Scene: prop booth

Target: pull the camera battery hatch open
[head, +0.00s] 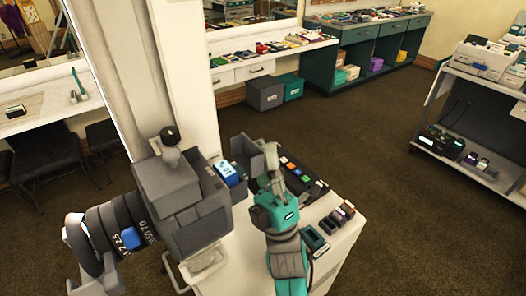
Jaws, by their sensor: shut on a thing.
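The large grey camera (182,208) stands on the left of the white counter, its lens (118,228) pointing to the lower left. A blue battery with a lit display (229,173) shows at its right side. The grey hatch (270,158) stands upright to the right of the battery, swung out from the camera body. My gripper (276,178), at the end of the teal arm, is at the hatch's free edge and shut on it. The fingertips are small here and partly merge with the hatch and the dark tray behind.
A dark tray (316,186) with several coloured items lies right of my gripper. Several small dark blocks (338,216) stand near the counter's (247,262) right edge. A white pillar (190,80) rises behind the camera. Open carpet (400,200) lies to the right, up to a shelf cart (478,120).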

